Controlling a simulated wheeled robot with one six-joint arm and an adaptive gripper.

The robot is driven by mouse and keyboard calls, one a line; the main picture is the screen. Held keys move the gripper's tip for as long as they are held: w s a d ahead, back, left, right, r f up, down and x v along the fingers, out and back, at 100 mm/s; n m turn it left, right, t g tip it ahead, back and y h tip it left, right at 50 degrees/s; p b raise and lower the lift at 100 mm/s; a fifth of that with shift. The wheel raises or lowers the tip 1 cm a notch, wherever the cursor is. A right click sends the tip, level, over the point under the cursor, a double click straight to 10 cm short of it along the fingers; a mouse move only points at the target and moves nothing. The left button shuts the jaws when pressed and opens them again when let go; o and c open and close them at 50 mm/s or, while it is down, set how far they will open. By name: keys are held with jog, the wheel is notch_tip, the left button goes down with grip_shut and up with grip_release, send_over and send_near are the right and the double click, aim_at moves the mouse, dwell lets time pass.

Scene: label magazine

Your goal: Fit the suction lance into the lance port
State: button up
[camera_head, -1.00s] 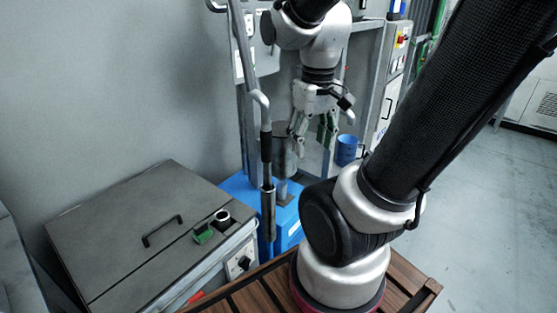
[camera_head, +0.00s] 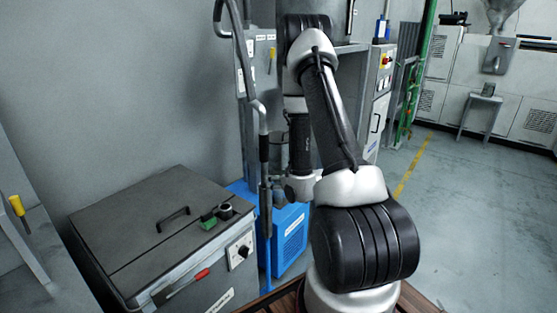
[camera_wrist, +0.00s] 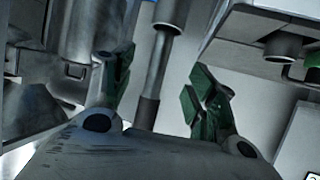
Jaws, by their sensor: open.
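The suction lance (camera_head: 264,150) hangs upright from a bent grey pipe, with a dark grip section and a grey tube below.
The grey cabinet (camera_head: 125,240) has a black handle (camera_head: 173,218) and a green part (camera_head: 208,221) near the ring. A blue container (camera_head: 291,240) stands close behind my gripper. A grey control cabinet (camera_head: 378,110) is behind my arm. The floor at right (camera_head: 460,220) is open.

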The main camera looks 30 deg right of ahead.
aim_at(266, 147)
jog(key=r+t, duration=0.1)
jog(key=r, duration=0.2)
jog(key=w+r+t, duration=0.1)
jog(key=r+t, duration=0.1)
jog(key=r, duration=0.1)
jog(key=w+r+t, duration=0.1)
jog(key=r+t, duration=0.1)
jog(key=r, duration=0.2)
jog(key=shift+w+a, duration=0.1)
jog(key=shift+a, duration=0.05)
jog(key=w, duration=0.7)
jog(key=shift+w+a, duration=0.1)
jog(key=shift+w, duration=0.2)
grip_shut()
notch_tip(266, 147, up, 31)
dwell(1.0)
jog(key=shift+a+r, duration=0.1)
